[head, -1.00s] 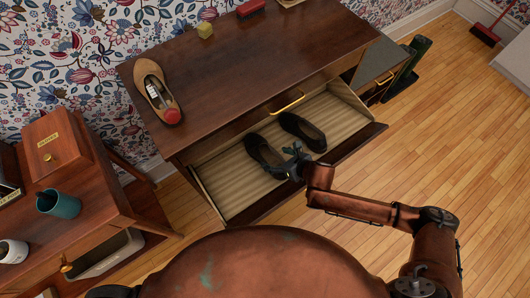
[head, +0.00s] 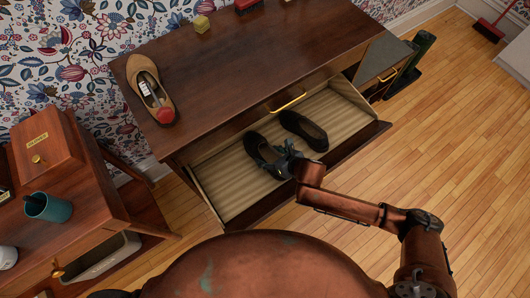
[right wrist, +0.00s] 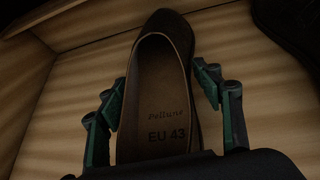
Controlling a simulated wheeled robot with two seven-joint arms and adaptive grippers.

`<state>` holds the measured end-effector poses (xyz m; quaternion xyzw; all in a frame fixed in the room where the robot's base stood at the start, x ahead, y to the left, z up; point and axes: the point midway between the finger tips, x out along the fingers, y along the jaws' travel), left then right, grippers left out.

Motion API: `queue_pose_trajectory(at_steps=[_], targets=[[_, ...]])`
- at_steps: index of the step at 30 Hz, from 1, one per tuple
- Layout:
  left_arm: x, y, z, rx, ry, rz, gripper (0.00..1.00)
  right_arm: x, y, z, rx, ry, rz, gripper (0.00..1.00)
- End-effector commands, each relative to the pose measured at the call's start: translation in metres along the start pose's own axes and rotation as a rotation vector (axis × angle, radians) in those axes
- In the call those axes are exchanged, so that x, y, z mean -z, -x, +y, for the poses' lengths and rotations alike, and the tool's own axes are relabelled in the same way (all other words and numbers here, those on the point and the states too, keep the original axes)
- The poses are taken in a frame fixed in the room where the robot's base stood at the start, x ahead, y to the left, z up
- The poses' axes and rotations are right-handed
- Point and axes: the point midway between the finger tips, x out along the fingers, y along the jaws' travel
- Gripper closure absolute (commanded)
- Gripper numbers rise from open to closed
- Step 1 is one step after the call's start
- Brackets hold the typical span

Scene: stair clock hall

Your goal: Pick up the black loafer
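Two black loafers lie in the open, striped-lined drawer (head: 238,178) of the brown dresser. The left loafer (head: 257,147) is partly covered by my right gripper (head: 273,158). The right loafer (head: 303,130) lies beside it, clear of the gripper. In the right wrist view the loafer (right wrist: 158,95) shows a brown insole marked "EU 43". My right gripper (right wrist: 160,85) is open, with one finger on each side of this loafer. The fingertips are close to its sides; firm contact is not visible. My left gripper is not in view.
A tan shoe (head: 146,82) with a red part stands on the dresser top (head: 230,65), near a yellow block (head: 201,24) and a red brush (head: 248,6). A side table at left holds a wooden box (head: 42,150) and a teal cup (head: 50,208).

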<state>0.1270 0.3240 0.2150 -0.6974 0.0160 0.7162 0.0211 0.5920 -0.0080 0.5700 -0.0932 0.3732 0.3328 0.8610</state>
Motion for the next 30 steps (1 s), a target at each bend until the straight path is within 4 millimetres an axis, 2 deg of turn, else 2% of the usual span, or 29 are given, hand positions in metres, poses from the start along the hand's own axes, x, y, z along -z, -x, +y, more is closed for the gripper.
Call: queue_pose_trajectory(at_steps=[2,19,30], targets=[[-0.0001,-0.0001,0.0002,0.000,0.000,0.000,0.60,0.0000,0.0000,0.0000,0.000,0.000,0.000,0.47],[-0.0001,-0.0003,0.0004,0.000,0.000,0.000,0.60,0.0014,-0.0005,-0.0002,0.000,-0.001,0.002,0.86],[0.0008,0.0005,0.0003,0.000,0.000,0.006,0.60,-0.0014,0.0016,-0.0002,0.001,-0.001,0.000,0.86]])
